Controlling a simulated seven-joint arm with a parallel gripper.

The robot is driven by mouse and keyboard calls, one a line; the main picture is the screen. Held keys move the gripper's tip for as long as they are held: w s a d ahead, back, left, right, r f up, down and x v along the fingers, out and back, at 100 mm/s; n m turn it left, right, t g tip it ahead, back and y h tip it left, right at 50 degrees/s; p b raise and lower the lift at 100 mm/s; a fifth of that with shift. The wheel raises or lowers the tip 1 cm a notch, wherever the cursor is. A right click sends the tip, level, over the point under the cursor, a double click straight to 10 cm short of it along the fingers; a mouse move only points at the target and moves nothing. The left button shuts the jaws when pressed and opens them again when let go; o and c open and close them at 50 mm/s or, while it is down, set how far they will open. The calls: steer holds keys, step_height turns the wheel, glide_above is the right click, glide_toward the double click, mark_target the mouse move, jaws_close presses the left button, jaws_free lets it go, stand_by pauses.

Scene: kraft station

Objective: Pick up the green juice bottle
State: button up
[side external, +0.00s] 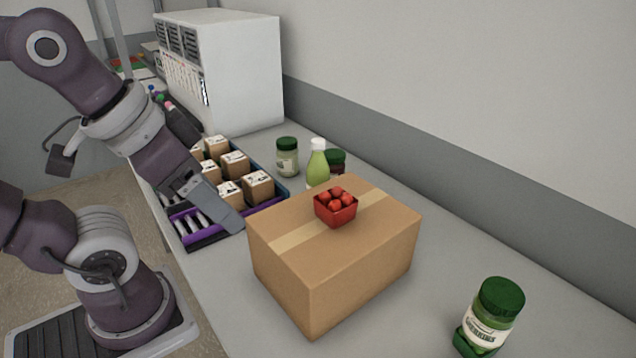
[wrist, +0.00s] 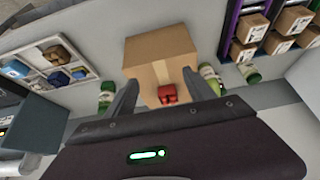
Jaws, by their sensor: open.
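The green juice bottle (side external: 317,168) is pale green with a white cap. It stands upright behind the cardboard box in the side view, between two green-lidded jars, with its lower part hidden. In the wrist view a green bottle shape (wrist: 216,87) shows just right of the right finger, partly covered; I cannot tell it clearly from the jar beside it. My gripper (side external: 232,218) is left of the box, over the near end of the purple-edged rack, apart from the bottle. In the wrist view my gripper (wrist: 158,82) is open, with nothing held between its fingers.
The cardboard box (side external: 300,275) carries a red basket (side external: 336,212) of red fruit. A clear-glass jar (side external: 287,158) and a dark jar (side external: 336,158) flank the bottle. A gherkin jar (side external: 490,320) stands front right. The rack (side external: 205,238) holds small cartons. The wall runs behind.

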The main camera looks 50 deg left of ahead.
steer(key=o, duration=0.3)
